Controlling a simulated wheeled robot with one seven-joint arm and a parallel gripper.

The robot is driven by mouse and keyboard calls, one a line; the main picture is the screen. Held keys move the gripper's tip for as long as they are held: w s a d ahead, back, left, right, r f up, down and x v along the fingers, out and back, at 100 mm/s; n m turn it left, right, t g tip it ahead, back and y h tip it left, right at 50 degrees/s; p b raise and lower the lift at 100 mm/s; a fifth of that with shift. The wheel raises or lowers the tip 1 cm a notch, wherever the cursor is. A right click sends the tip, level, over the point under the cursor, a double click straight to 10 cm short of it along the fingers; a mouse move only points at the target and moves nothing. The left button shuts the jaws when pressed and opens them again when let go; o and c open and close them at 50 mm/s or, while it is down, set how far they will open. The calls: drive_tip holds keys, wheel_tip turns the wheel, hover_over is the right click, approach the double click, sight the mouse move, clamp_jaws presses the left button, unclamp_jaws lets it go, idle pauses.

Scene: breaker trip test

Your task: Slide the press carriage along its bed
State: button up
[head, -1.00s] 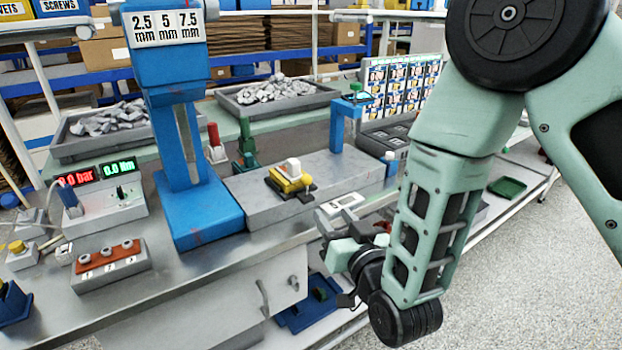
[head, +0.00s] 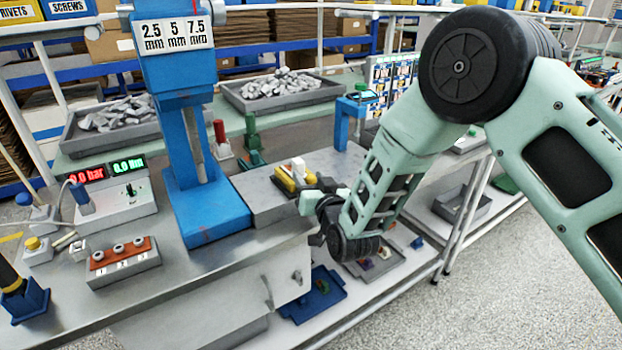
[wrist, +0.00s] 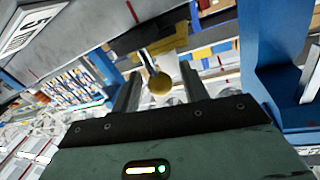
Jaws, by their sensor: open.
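The press carriage (head: 284,180) is a yellow block with a white piece on top. It sits on the grey bed (head: 262,205), to the right of the blue press. My gripper (head: 312,201) is at the front of the bed, close to the carriage, and partly covers it in the head view. In the wrist view the yellow carriage (wrist: 172,46) is ahead, with a rod ending in a round yellowish knob (wrist: 159,84). The open fingers of my gripper (wrist: 160,92) stand on either side of this knob. Contact cannot be told.
The blue press (head: 205,205) stands left of the bed, and its column fills the right of the wrist view (wrist: 258,60). A blue post (head: 343,125) stands behind the bed's far end. A three-button box (head: 122,262) lies at the front left. Below is a shelf with a blue tray (head: 300,305).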

clamp_jaws()
drive_tip(key=s+a+b, duration=0.3)
drive_tip(key=s+a, duration=0.3)
drive_tip(key=a, duration=0.3)
drive_tip(key=s+a+b, duration=0.3)
drive_tip(key=s+a, duration=0.3)
drive_tip(key=a, duration=0.3)
drive_tip(key=shift+s+a+b, duration=0.3)
drive_tip(key=shift+s+b, duration=0.05)
drive_tip(key=shift+s, duration=0.1)
unclamp_jaws()
drive_tip(key=b+v, duration=0.2)
drive_tip(key=v, duration=1.5)
